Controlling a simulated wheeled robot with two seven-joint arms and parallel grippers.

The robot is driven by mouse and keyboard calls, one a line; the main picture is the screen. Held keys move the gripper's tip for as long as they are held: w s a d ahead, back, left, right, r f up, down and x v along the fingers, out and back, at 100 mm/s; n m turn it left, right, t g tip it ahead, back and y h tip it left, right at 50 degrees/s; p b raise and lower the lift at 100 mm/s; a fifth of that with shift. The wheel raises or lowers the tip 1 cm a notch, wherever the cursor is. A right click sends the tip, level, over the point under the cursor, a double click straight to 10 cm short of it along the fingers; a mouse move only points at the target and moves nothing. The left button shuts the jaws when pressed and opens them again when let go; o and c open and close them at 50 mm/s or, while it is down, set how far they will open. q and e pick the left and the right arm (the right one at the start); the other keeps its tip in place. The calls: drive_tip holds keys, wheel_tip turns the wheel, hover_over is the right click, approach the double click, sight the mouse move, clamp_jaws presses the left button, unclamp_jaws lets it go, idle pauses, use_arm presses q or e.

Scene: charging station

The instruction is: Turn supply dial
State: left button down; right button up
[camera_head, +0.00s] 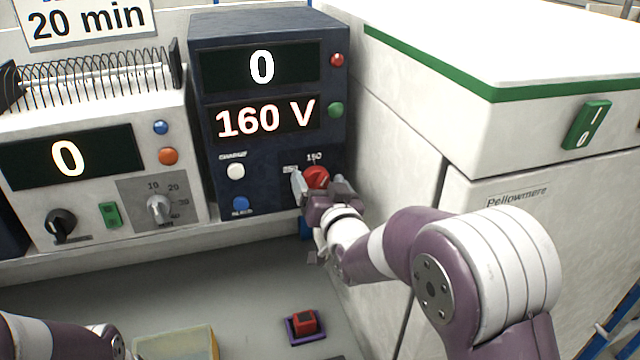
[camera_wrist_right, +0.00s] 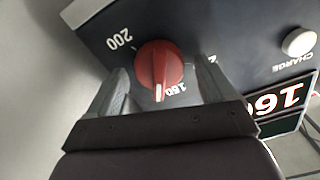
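The supply dial is a red knob (camera_head: 317,177) low on the front of the dark blue supply unit (camera_head: 225,160), below displays reading 0 and 160 V. In the right wrist view the red dial (camera_wrist_right: 157,66) shows with a white pointer mark near the 150 label and a 200 label to its left. My right gripper (camera_head: 320,187) is at the dial, its fingers spread on either side. In the wrist view the open fingers (camera_wrist_right: 163,82) show gaps to the knob on both sides. My left arm (camera_head: 60,338) shows at the lower left; its gripper's fingers are not clear.
A white unit (camera_head: 90,205) with a grey knob stands left of the supply. A white cabinet (camera_head: 400,140) stands close on the right. A yellowish tray (camera_head: 180,345) and a red block in a purple holder (camera_head: 305,325) lie on the grey bench.

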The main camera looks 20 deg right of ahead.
drive_tip(key=s+b, duration=0.1)
drive_tip(key=s, duration=0.1)
drive_tip(key=s+b, duration=0.1)
drive_tip(key=s, duration=0.2)
drive_tip(key=shift+s+d+f, duration=0.1)
drive_tip(key=shift+s+f, duration=0.1)
drive_tip(key=shift+s, duration=0.05)
approach(321, 187)
drive_tip(key=shift+s+r, duration=0.2)
drive_tip(key=shift+s, duration=1)
